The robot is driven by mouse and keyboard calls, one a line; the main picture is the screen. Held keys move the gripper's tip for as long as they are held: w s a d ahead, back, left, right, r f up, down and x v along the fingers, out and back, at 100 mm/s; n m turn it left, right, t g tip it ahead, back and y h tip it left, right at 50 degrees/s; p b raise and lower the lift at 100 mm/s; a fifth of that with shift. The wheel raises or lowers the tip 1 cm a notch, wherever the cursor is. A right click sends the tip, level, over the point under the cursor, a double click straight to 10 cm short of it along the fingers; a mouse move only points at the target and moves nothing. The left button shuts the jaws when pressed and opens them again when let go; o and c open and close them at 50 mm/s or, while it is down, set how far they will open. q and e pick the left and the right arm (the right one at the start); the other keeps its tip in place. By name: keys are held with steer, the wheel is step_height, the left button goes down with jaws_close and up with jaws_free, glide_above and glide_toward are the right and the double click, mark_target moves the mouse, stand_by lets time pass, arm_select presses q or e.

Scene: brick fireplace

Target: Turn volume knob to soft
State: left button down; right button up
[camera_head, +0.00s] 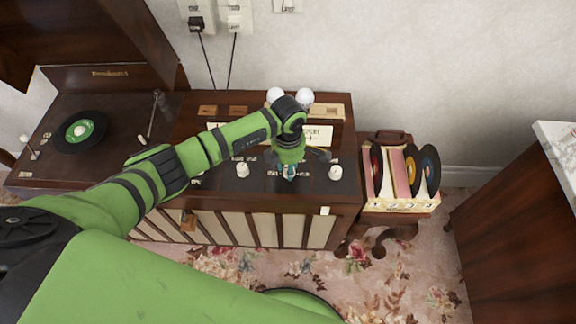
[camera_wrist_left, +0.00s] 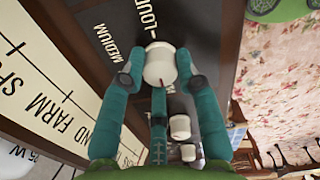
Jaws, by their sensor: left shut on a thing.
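The white round volume knob (camera_wrist_left: 160,65) sits on the dark panel in the left wrist view, beside the printed words "LOUD" and "MEDIUM". A thin dark red line shows on its lower part; the word "soft" is not visible. My left gripper (camera_wrist_left: 160,82) is shut on the knob, with one teal fingertip on each side. In the head view my left gripper (camera_head: 288,173) points down at the front panel of the wooden radio cabinet (camera_head: 345,195) and hides the knob there. My right gripper is not in view.
Other white knobs (camera_head: 243,169) (camera_head: 335,172) stand on the same panel, on either side of my gripper. A record player with a black record (camera_head: 80,131) is at left. A record rack (camera_head: 400,205) stands right of the cabinet. A dark wooden piece (camera_head: 515,235) is at far right.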

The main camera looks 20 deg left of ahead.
arm_select(q)
steer(key=shift+s+a+f, duration=0.1)
steer(key=shift+a+f, duration=0.05)
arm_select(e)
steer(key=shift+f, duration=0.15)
arm_select(q)
steer(key=shift+f+m+b, duration=0.15)
steer(key=shift+m+b, duration=0.65)
steer(key=shift+b, duration=0.15)
steer(key=m+b, duration=0.6)
steer(key=b, duration=0.1)
steer(key=shift+a+f+m+b, duration=0.15)
steer(key=shift+m+b, duration=0.15)
steer(key=shift+m, duration=0.1)
steer(key=m+b, duration=0.2)
steer(key=shift+m+b, duration=0.3)
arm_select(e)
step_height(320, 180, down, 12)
arm_select(q)
steer(key=shift+r, duration=0.2)
steer(key=shift+m+b, duration=0.3)
steer(key=shift+r, duration=0.15)
steer(key=shift+w, duration=0.2)
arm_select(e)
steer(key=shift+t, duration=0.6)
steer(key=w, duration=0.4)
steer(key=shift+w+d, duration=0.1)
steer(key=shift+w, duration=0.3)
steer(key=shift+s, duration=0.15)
